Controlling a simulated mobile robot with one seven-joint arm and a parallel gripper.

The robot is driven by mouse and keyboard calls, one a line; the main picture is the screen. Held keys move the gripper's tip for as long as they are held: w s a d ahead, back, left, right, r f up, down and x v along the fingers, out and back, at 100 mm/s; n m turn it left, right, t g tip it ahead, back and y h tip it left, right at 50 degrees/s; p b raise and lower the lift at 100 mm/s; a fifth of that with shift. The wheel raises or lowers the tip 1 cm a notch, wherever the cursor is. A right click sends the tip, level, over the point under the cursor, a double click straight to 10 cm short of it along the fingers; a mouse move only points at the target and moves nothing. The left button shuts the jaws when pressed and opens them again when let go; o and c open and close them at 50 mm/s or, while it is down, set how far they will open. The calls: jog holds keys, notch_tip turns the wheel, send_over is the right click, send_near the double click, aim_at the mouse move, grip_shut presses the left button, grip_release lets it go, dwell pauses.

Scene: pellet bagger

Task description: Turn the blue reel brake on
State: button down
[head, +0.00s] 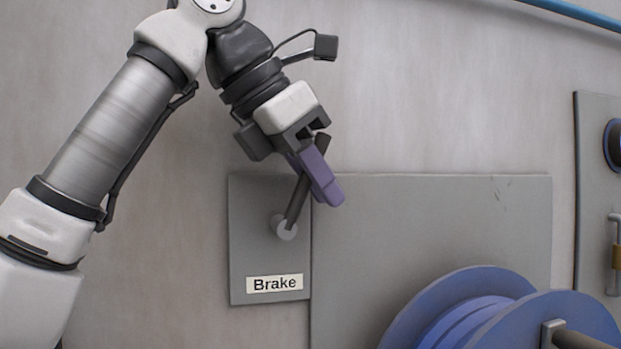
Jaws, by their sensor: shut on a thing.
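The brake lever (297,203) is a dark rod on a round light grey pivot (285,229). It is mounted on a grey wall plate (265,262) with a "Brake" label (275,283) below the pivot. The lever points up and slightly right. My gripper (318,180), with purple fingers, comes down from the upper left and is shut on the upper part of the lever. The fingers hide the lever's top end. The blue reel (462,290) is at the lower right, cut off by the picture's bottom edge.
A large grey panel (430,222) adjoins the brake plate behind the reel. Another panel (592,160) with a round dark knob and a metal handle stands at the right edge. A blue pipe (580,14) runs across the top right.

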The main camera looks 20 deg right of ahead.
dwell(0.4)
jog(key=c, duration=1.4)
grip_release()
jog(key=shift+s+a+r, duration=0.1)
jog(key=shift+a+r, duration=0.2)
jog(key=shift+r, duration=0.15)
jog(key=s+a, duration=0.3)
jog(key=a, duration=0.8)
jog(key=shift+s+a, duration=0.15)
jog(key=shift+a, duration=0.2)
